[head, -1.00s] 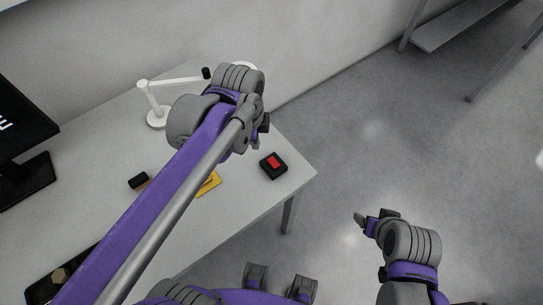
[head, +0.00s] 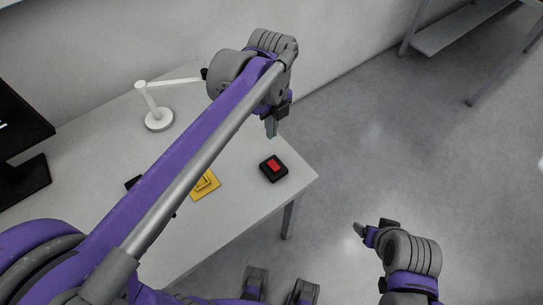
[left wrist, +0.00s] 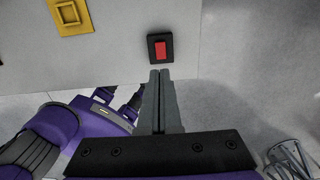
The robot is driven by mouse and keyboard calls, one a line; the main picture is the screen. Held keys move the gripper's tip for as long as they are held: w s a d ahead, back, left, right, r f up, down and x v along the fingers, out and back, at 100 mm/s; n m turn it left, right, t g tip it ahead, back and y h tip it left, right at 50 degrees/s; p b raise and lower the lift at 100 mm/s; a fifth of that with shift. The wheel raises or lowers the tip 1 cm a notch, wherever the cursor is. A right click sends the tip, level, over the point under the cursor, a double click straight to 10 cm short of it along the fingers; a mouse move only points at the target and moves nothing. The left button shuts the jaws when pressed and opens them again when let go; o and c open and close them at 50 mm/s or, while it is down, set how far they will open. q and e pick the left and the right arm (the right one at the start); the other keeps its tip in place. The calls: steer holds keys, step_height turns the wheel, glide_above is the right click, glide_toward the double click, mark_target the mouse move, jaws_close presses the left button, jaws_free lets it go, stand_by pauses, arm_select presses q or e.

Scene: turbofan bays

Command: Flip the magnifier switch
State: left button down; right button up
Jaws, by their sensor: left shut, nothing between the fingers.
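The switch is a small black box with a red rocker (head: 274,167) on the table, near its right end. It also shows in the left wrist view (left wrist: 160,49). The white magnifier lamp (head: 158,117) stands on a round base further back, its far end hidden behind my left arm. My left gripper (head: 271,130) is shut and empty, pointing down above the table, just behind the switch in the head view. In the left wrist view its fingertips (left wrist: 160,72) appear just below the box; contact cannot be told. My right gripper (head: 364,228) hangs over the floor, away from the table.
A yellow block (head: 204,184) lies left of the switch. A black monitor (head: 20,150) stands at the far left. The wall runs behind the table (head: 235,215). A grey shelf (head: 450,35) stands at the upper right, with open floor between.

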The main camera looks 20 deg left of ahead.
mark_target(272, 164)
arm_select(q)
step_height(272, 164, down, 14)
steer(key=shift+r+b, duration=0.15)
steer(key=shift+b, duration=0.35)
steer(key=shift+w+a+f+g+h+b, duration=0.1)
steer(key=shift+a+f+g+h+b, duration=0.05)
steer(key=shift+f+g+h+b, duration=0.2)
steer(key=shift+r, duration=0.15)
